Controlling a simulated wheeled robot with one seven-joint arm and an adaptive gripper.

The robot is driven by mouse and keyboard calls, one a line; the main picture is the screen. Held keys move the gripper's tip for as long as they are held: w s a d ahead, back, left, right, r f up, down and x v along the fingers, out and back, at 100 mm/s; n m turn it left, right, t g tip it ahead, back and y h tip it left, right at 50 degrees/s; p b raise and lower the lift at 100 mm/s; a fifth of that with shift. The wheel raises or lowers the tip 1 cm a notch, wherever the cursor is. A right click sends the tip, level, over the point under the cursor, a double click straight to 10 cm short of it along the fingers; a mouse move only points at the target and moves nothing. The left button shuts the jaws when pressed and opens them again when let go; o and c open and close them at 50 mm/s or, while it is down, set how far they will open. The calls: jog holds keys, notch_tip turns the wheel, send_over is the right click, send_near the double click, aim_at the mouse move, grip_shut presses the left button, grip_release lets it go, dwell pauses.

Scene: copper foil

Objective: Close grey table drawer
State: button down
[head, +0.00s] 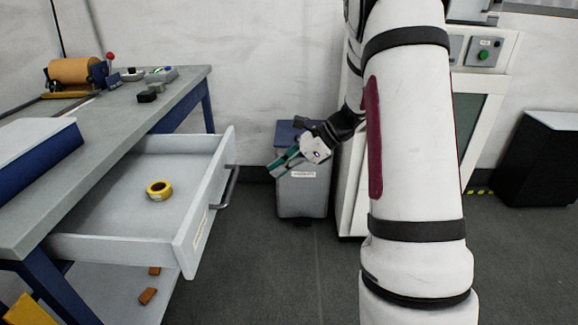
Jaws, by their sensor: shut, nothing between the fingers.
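The grey table drawer (120,207) is pulled out from under the grey table top (115,128) at the left. Its front panel, with a dark bar handle (229,187) and a small label, faces right. A yellow tape roll (159,190) lies inside it. My gripper (275,170) is shut and empty, to the right of the handle and apart from it. In the picture it shows in front of a grey bin. My white arm (415,130) fills the right middle of the view and hides part of what stands behind.
The grey bin (303,197) with a blue lid stands by the wall. A white machine with a green button (484,55) stands behind my arm. A black cabinet (540,155) is at the right. A copper-coloured roll (75,71) sits on the table. Floor right of the drawer is clear.

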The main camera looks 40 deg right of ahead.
jog(key=w+a+f+b, duration=0.1)
jog(key=w+a+b, duration=0.1)
jog(key=w+a, duration=0.2)
jog(key=shift+a+f, duration=0.4)
jog(key=shift+a, duration=0.5)
jog(key=p, duration=0.5)
send_near(141, 183)
jog(key=x, duration=0.4)
jog(key=shift+s, duration=0.1)
